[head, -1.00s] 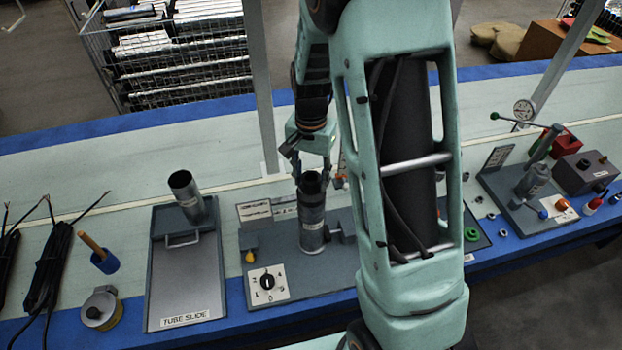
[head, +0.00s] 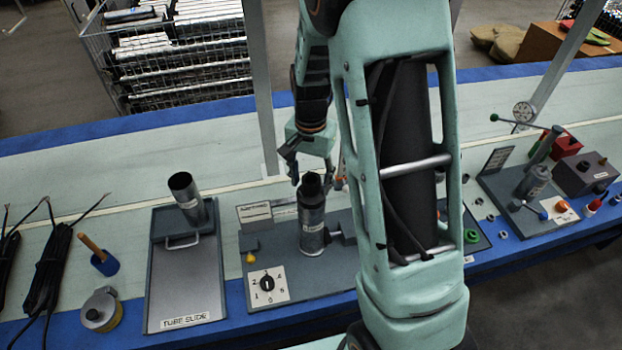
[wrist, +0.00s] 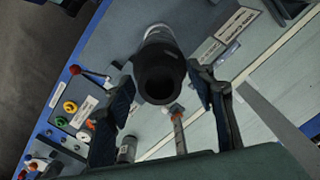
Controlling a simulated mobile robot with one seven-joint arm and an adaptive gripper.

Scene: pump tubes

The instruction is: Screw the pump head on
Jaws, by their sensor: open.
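The pump head (head: 311,188) is a dark, rounded cap on top of an upright metal tube (head: 312,238) held at the bench fixture. It appears seated on the tube; how far it is threaded cannot be told. In the wrist view the dark pump head (wrist: 160,75) shows end-on, with a dark round hollow, and hides much of the tube. My gripper (head: 313,178) is just above the pump head. In the wrist view my gripper (wrist: 162,100) is open, one finger each side of the pump head, with gaps between.
The fixture plate (head: 345,275) has a numbered dial (head: 267,283) in front and a clamp beside the tube. A tube slide (head: 185,290) with a tilted tube (head: 187,198) stands left. A press station (head: 530,185) stands right.

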